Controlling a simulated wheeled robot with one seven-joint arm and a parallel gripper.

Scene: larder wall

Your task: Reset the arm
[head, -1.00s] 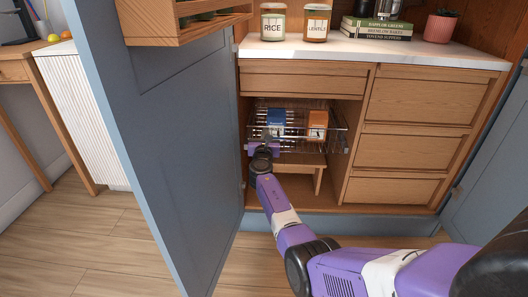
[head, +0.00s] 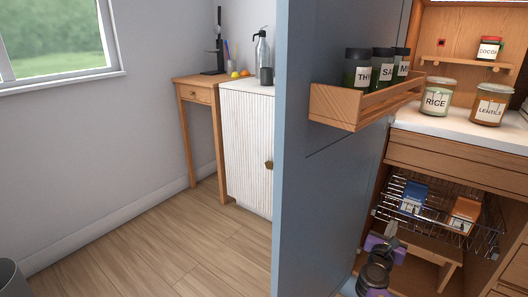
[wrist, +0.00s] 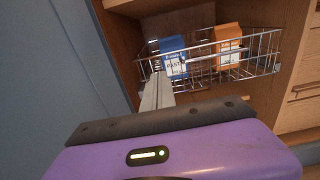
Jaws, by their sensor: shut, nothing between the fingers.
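My gripper (head: 391,230) is at the lower right of the head view, beside the open blue door (head: 335,165) and in front of the larder's lower opening. Its fingers are together and empty; they also show in the wrist view (wrist: 157,90), pointing toward the wire basket (wrist: 205,66). The basket (head: 462,232) holds a blue pasta box (head: 412,196) and an orange box (head: 464,213) side by side. In the wrist view the fingertips appear just below the blue box (wrist: 173,58); I cannot tell whether they touch the basket.
A wooden rack (head: 365,103) with several dark spice jars hangs on the door. Rice (head: 436,98) and lentils (head: 488,106) jars stand on the counter. A wooden step (head: 430,250) is under the basket. A white cabinet (head: 245,145) stands left; the floor (head: 170,250) there is clear.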

